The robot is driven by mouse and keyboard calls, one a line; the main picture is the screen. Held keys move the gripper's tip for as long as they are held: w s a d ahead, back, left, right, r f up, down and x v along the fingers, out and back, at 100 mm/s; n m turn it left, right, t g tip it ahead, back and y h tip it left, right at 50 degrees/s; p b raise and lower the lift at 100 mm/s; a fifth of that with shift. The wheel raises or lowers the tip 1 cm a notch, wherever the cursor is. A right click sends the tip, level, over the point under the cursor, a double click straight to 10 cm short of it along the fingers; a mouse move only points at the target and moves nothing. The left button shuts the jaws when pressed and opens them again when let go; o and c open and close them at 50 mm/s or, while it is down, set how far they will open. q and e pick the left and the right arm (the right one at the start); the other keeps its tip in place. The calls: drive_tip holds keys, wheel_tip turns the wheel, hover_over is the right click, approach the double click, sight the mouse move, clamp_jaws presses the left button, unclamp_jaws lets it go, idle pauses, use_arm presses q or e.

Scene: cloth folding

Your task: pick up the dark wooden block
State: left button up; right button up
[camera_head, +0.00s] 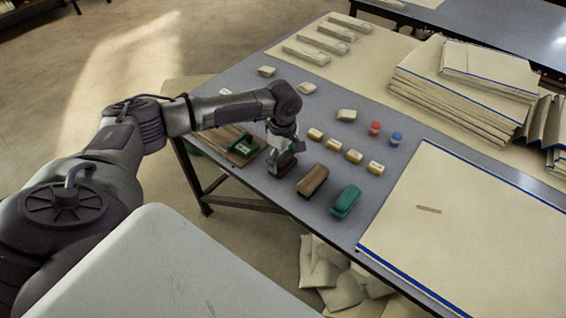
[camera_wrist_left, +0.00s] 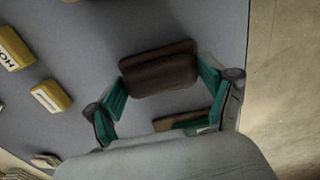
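In the head view my left gripper (camera_head: 281,160) points down at the table near its front edge, with a dark brown block (camera_head: 287,164) partly hidden beneath it. A brown wooden block (camera_head: 313,180) lies just to its right, apart from it. The left wrist view shows a dark wooden block (camera_wrist_left: 160,72) between the spread teal fingers of the left gripper (camera_wrist_left: 160,90), near the fingertips. I cannot tell whether the fingers touch it, or which of the two head-view blocks it is. My right gripper is not in view.
A green block (camera_head: 345,201) lies right of the brown block. Several yellow blocks (camera_head: 354,156) stand in a row behind. A wooden board (camera_head: 222,137) with a green item is on the left. Large stacked sheets (camera_head: 470,225) fill the right side.

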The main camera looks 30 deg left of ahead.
sight(283, 157)
use_arm(q)
drive_tip(key=c, duration=0.7)
drive_tip(key=shift+o, duration=0.2)
drive_tip(key=shift+r, duration=0.15)
drive_tip(key=shift+r, duration=0.6)
wheel_tip(283, 157, up, 3)
drive_tip(key=shift+w, duration=0.1)
drive_tip(key=s+d+r, duration=0.3)
drive_tip(key=d+r, duration=0.3)
drive_tip(key=d, duration=0.5)
drive_tip(key=shift+s+r, duration=0.25)
drive_tip(key=shift+r, duration=0.05)
drive_tip(key=shift+d, duration=0.1)
